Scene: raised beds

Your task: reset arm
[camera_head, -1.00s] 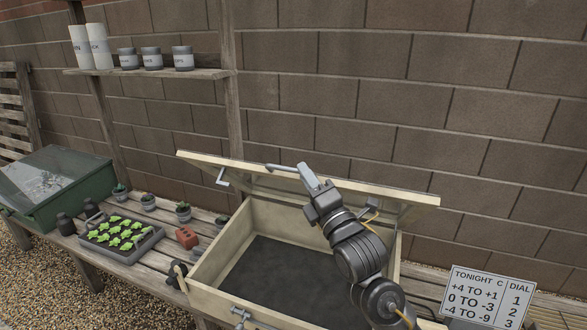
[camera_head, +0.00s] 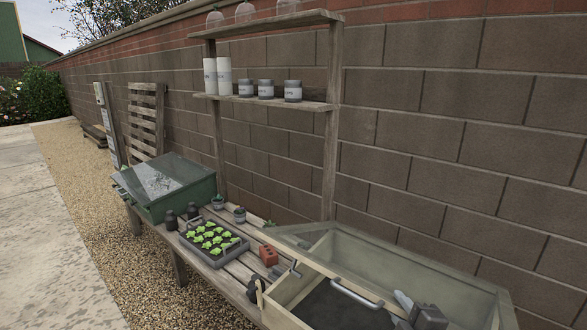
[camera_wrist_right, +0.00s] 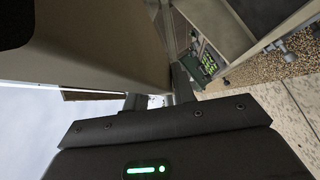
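My right gripper (camera_head: 404,303) shows at the bottom right of the head view, over the cream wooden box and close to the right end of a metal handle (camera_head: 352,292). In the right wrist view its two fingers (camera_wrist_right: 158,96) stand apart with a narrow gap, and I see nothing clearly held between them. A pale panel (camera_wrist_right: 100,45) of the box fills the upper left there, close by the fingers. The box's glazed lid (camera_head: 425,268) stands raised at the back. Dark soil (camera_head: 340,312) shows inside. My left gripper is out of view.
A green glazed case (camera_head: 190,200) is at the bench's left end. A shelf (camera_head: 260,101) with jars stands behind. Gravel (camera_head: 95,190) lies left.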

